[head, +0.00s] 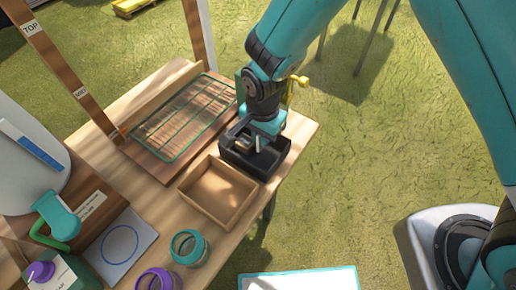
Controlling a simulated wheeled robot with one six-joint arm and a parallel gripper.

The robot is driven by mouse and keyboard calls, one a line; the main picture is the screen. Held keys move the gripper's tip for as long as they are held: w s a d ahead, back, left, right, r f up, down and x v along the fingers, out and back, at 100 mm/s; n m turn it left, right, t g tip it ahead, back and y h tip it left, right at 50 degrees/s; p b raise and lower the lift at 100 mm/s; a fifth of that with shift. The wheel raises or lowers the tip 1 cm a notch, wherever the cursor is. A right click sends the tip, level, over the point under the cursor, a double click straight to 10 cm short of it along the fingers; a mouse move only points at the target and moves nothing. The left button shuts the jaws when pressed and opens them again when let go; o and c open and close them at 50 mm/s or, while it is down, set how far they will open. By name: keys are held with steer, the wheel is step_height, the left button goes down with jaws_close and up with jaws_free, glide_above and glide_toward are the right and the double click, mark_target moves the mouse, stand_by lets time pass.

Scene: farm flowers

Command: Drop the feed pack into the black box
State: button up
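The black box (268,165) stands on the wooden table near its right end. My gripper (247,143) points down over the black box, with its fingers at or just inside the box's opening. A small tan patch shows by the fingers; I cannot tell whether it is the feed pack or part of the box's inside. I cannot make out the feed pack anywhere else. Whether the fingers are open or shut is too small and covered to tell.
An empty-looking wooden tray (203,205) sits just left of and in front of the black box. A green-outlined slatted panel (180,115) lies behind. Teal (187,250) and purple (155,279) rimmed jars stand at the front. Grass lies right of the table.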

steer(key=o, duration=0.4)
steer(key=shift+o, duration=0.2)
steer(key=shift+r, duration=0.1)
step_height(320, 180, up, 17)
steer(key=b, duration=0.1)
steer(key=shift+r, duration=0.1)
steer(key=s+d+r+n+y, duration=0.2)
steer(key=s+d+r+n, duration=0.2)
steer(key=s+n, duration=0.3)
steer(key=s+d+r+n+y, duration=0.2)
steer(key=s+d+r+n, duration=0.2)
steer(key=s+d+n, duration=0.3)
steer(key=shift+s+d+n, duration=0.25)
steer(key=shift+s+n, duration=0.15)
steer(key=shift+s, duration=0.75)
